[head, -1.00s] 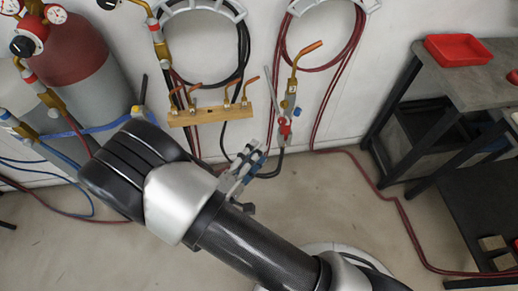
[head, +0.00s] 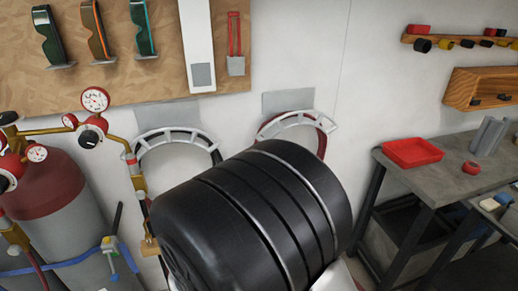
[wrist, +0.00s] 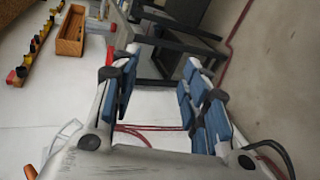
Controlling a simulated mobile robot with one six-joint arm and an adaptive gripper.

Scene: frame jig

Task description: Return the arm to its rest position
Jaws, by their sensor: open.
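My gripper (wrist: 158,88) shows in the wrist view, with its two blue-padded fingers spread apart. It is open, and nothing is between the pads. Beyond the fingers are the white wall, red hose and the dark workbench frame. In the head view, a large black and silver part of my arm fills the lower middle. My gripper is not visible there; the arm or the picture edge hides it.
Gas cylinders with gauges (head: 95,99) stand at the left. Two hose hangers (head: 170,140) are on the wall behind my arm. A workbench with a red tray (head: 412,152) is at the right. Goggles (head: 95,30) hang on a board above.

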